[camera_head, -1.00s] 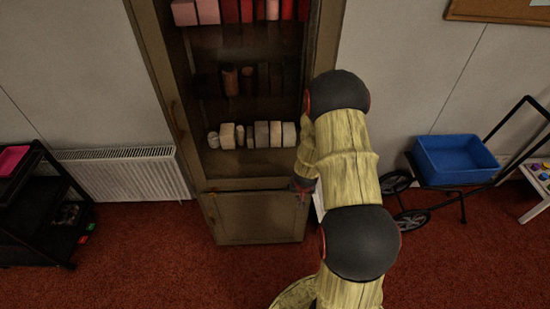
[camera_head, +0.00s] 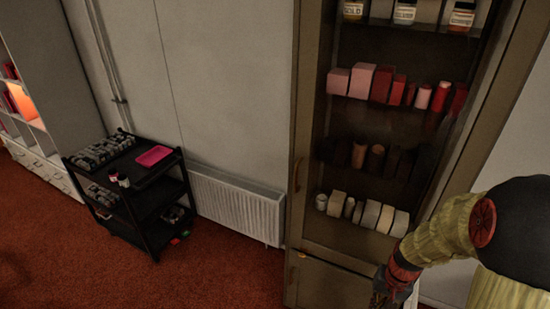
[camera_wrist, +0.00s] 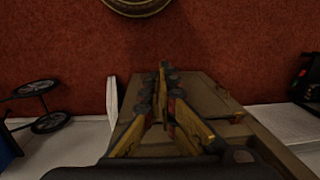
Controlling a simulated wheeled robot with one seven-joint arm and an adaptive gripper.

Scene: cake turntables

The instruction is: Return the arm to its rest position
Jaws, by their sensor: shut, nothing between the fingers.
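My arm (camera_head: 440,235) is at the right edge of the head view, bent, with its yellow sleeve and black joint in front of the cabinet's right side. My gripper (camera_head: 383,296) hangs low in front of the cabinet's lower door and is partly cut by the lower edge. In the wrist view my gripper (camera_wrist: 164,72) has its fingers together and holds nothing. The red carpet and the cabinet front show beyond it.
The tall cabinet (camera_head: 309,130) holds jars and several pink, red, brown and pale pieces on shelves. A radiator (camera_head: 237,206) and a black cart (camera_head: 150,205) with a pink tray (camera_head: 155,156) stand left. Red carpet (camera_head: 225,270) is clear in front.

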